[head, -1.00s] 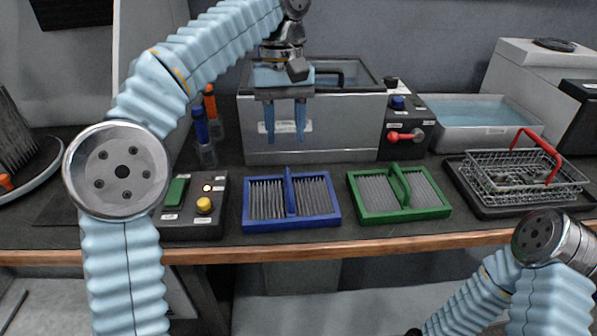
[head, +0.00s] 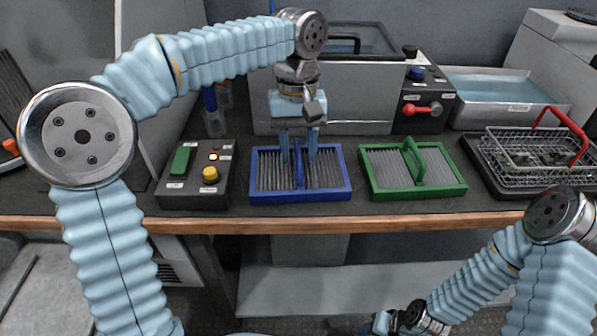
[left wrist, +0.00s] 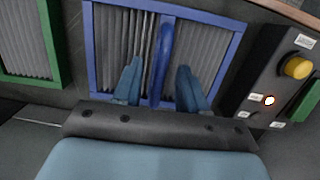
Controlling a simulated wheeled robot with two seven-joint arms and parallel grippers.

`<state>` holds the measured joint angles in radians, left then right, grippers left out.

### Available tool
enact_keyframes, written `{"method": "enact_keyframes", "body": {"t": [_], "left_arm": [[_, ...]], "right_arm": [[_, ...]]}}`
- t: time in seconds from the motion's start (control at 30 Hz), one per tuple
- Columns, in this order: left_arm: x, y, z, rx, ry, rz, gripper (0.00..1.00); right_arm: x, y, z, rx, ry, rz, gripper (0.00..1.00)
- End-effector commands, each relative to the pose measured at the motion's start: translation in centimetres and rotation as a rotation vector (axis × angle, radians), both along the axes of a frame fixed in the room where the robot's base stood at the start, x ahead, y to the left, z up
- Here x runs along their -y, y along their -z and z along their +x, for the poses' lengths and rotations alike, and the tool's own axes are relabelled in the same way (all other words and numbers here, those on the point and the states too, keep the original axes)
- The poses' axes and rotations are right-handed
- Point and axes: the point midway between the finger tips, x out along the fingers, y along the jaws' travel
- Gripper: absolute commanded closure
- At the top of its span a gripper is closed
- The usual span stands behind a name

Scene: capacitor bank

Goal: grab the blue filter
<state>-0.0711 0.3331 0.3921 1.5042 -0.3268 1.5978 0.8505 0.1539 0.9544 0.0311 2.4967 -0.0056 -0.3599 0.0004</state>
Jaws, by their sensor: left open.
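The blue filter (head: 259,188) lies flat on the dark bench, a blue frame around grey pleats with a blue handle across its middle. It also shows in the left wrist view (left wrist: 200,15). My left gripper (head: 299,157) is over the filter, pointing down and open. In the left wrist view its two fingers (left wrist: 157,82) are on either side of the blue handle (left wrist: 165,50), apart from it. Whether the fingertips are level with the handle is hard to tell. In the head view a gripper-like end of my right arm (head: 392,322) shows low, below the bench; its jaws are unclear.
A green filter (head: 420,192) lies just right of the blue one. A control box (head: 195,190) with green and yellow buttons stands close on the left. A metal tank (head: 350,118) is behind. A wire basket (head: 540,160) with a red handle is at the right.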

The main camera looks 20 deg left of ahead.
Motion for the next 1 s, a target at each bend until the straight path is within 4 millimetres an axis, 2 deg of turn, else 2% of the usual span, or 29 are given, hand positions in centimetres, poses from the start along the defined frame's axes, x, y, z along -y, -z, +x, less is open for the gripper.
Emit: {"method": "enact_keyframes", "body": {"t": [0.1, 0.37, 0.63, 1.0], "left_arm": [[0.03, 1.28, -0.21, 0.0, 0.0, 0.0, 0.58], [0.07, 1.46, -0.22, 0.0, 0.0, 0.0, 0.6], [0.07, 1.45, -0.21, 0.0, 0.0, 0.0, 1.0], [0.08, 1.33, -0.21, 0.001, 0.0, -0.001, 1.0]], "right_arm": [[0.02, 0.23, 0.0, 0.0, 0.0, 0.0, 0.57], [0.02, 0.2, 0.0, 0.0, 0.001, 0.0, 0.57], [0.01, 0.2, 0.0, 0.0, 0.0, 0.0, 0.57], [0.01, 0.19, 0.0, 0.0, 0.0, 0.0, 0.57]]}}
